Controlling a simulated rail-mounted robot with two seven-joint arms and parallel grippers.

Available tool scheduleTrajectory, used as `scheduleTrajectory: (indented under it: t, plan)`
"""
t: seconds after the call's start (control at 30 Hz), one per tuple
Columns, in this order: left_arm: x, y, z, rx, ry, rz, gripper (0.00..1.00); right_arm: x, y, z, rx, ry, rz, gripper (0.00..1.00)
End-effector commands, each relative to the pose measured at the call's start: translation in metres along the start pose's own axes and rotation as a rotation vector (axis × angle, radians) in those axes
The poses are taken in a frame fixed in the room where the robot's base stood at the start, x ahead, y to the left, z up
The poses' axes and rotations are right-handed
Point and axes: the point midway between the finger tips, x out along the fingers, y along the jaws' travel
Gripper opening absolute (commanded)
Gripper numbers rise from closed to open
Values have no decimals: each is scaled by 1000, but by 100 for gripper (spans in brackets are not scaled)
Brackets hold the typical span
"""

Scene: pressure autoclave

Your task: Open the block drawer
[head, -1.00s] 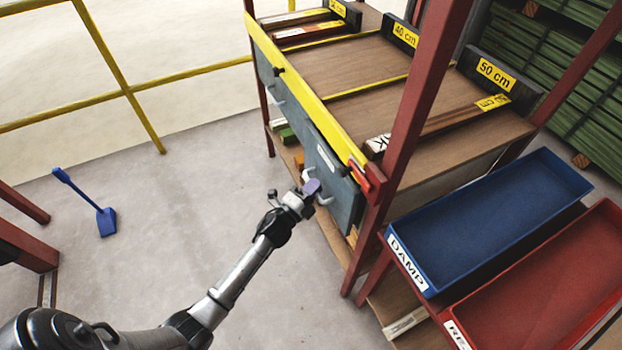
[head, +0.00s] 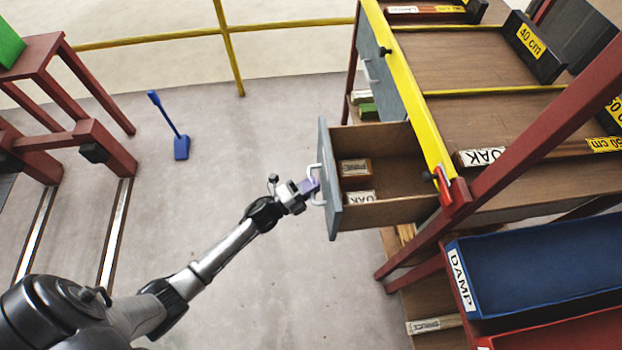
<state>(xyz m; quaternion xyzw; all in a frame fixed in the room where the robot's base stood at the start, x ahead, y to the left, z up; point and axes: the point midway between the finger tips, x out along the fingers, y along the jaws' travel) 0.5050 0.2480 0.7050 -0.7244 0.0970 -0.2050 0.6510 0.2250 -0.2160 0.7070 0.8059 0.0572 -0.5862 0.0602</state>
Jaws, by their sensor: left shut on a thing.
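The block drawer (head: 400,213) stands pulled out from under the yellow-edged bench, with its grey front (head: 329,180) well clear of the frame. Inside it lie two labelled wooden blocks, one behind (head: 355,168) and one marked OAK (head: 361,197) in front. My left gripper (head: 312,187) is shut on the white drawer handle (head: 319,180) at the outer face of the front. The fingers partly hide the handle. My right gripper is out of view.
A second grey drawer front (head: 388,82) is closed farther along the bench. A blue tray marked DAMP (head: 540,270) sits at the lower right. A red frame (head: 95,140) stands farther left. Floor around my arm is clear.

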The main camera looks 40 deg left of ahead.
Motion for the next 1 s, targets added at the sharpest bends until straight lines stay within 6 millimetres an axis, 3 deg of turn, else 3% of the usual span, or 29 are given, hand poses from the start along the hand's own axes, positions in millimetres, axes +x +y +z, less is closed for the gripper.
scheduleTrajectory:
  t: [0.57, 0.6, 0.8, 1.0]
  plan:
    - [-1, 0, -2, -4, 19, 0, 0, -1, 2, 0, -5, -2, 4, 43]
    - [-1, 0, -2, -4, 19, 0, 18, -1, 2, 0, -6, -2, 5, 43]
    - [-1, 0, -2, -4, 19, 1, 37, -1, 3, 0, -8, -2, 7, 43]
    - [-1, 0, -2, -3, 18, 1, 39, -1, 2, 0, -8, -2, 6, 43]
